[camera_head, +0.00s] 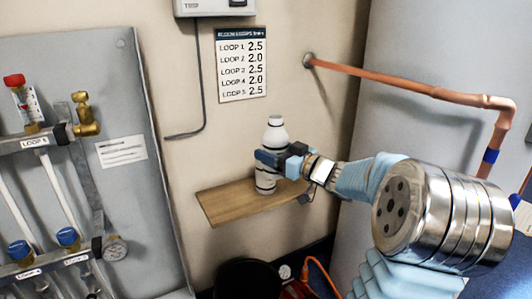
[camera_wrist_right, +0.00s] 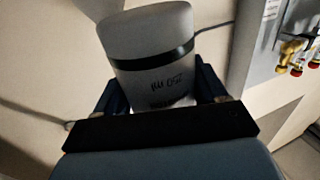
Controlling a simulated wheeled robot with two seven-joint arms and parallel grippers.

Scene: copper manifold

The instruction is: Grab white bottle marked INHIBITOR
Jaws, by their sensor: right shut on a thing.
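The white bottle (camera_head: 275,132) stands upright over a small wooden wall shelf (camera_head: 230,205) in the head view. A dark band runs around it, and the gripper hides its middle. My right gripper (camera_head: 270,158) reaches in from the right and is shut on the bottle. In the right wrist view the bottle (camera_wrist_right: 150,60) sits between the two dark fingers (camera_wrist_right: 160,105), with dark handwriting that I cannot read fully. I cannot tell whether the bottle's base touches the shelf. My left gripper is not in view.
A copper pipe (camera_head: 400,82) runs along the upper right. A dark round object (camera_head: 245,278) is below the shelf. The shelf's left part is bare.

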